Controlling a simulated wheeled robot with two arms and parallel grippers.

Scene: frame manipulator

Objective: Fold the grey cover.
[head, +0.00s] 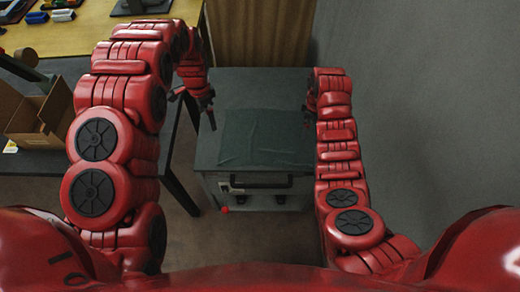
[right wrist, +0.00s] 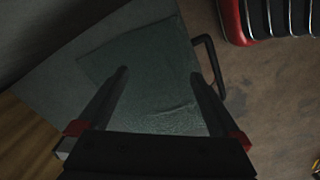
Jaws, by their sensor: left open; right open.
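The grey cover (head: 262,137) lies flat on top of a grey cabinet (head: 262,88), towards its front edge. It looks dark green-grey with slight wrinkles. In the right wrist view the cover (right wrist: 150,75) lies below and between my right gripper's fingers. My left gripper (head: 195,108) is open and empty above the cabinet's left edge, left of the cover. My right gripper (head: 307,112) is at the cabinet's right side, mostly hidden by its arm in the head view. In the right wrist view the right gripper (right wrist: 160,80) is open with nothing between its fingers.
The cabinet front has a black handle (head: 258,182). A cardboard box (head: 40,115) stands on a dark table at left. A wooden table (head: 75,38) with small items is at the back left. A grey wall (head: 430,90) stands at right.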

